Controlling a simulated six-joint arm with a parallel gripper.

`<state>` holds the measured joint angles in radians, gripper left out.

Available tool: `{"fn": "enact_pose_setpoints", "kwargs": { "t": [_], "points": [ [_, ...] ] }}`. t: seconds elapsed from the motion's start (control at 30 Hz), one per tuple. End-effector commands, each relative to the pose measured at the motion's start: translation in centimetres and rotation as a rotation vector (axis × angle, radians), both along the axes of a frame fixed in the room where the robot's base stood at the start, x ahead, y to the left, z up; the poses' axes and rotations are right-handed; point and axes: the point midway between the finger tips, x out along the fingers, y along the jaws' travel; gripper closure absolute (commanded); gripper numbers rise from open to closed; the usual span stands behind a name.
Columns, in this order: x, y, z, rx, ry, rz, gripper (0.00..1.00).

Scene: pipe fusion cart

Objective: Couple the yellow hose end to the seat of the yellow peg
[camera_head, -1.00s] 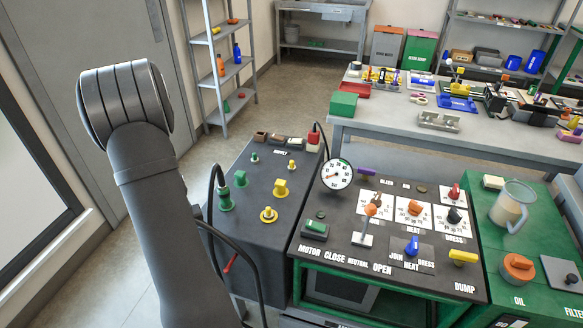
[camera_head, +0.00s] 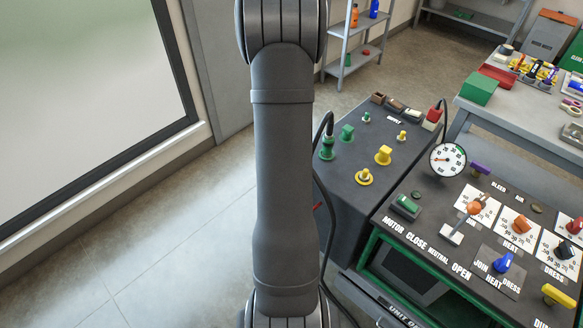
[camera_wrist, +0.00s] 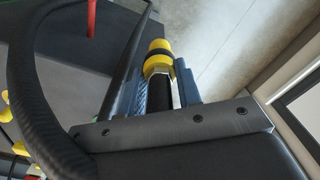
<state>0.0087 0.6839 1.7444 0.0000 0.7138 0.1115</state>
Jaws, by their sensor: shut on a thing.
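The yellow hose end (camera_wrist: 157,55), a yellow collar with a dark band and a metal nut, shows in the wrist view. My gripper (camera_wrist: 168,78) is shut on it, with blue-grey fingers on both sides; the black hose (camera_wrist: 159,94) lies between them. In the head view my gripper is not visible, and my arm covers the middle. A yellow peg with a round yellow base (camera_head: 364,178) stands upright on the dark cart top, right of my arm. A blocky yellow fitting (camera_head: 383,156) and a smaller yellow one (camera_head: 401,135) stand behind it. The held end is apart from the peg.
A green fitting (camera_head: 327,149) with a black hose stands left of the yellow peg. A gauge (camera_head: 447,160) and a control panel (camera_head: 475,225) lie to the right. A thick dark hose (camera_wrist: 40,110) curves through the wrist view's left. Floor left of my arm is clear.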

Motion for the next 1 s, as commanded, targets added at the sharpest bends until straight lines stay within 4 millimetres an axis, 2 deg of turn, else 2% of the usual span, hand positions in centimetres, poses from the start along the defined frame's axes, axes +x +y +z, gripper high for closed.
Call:
{"fn": "enact_pose_setpoints", "kwargs": {
  "t": [0.1, 0.2, 0.47, 0.63, 0.77, 0.87, 0.97, 1.0],
  "points": [
    [-0.1, -0.7, 3.0, 0.0, -0.007, -0.064, 1.0],
    [0.9, -2.6, 5.2, -0.001, -0.005, -0.04, 1.0],
    [3.5, -7.0, 8.4, 0.0, -0.004, 0.12, 1.0],
    [6.9, -7.3, 11.7, 0.0, 0.002, -0.004, 1.0],
    [9.5, -8.5, 14.3, 0.001, 0.007, -0.098, 1.0],
    [11.6, -10.7, 16.0, 0.001, 0.012, -0.164, 1.0],
    [13.5, -14.6, 16.9, 0.002, 0.014, -0.209, 1.0],
    [14.2, -16.5, 17.0, 0.002, 0.013, -0.22, 1.0]
  ]
}}
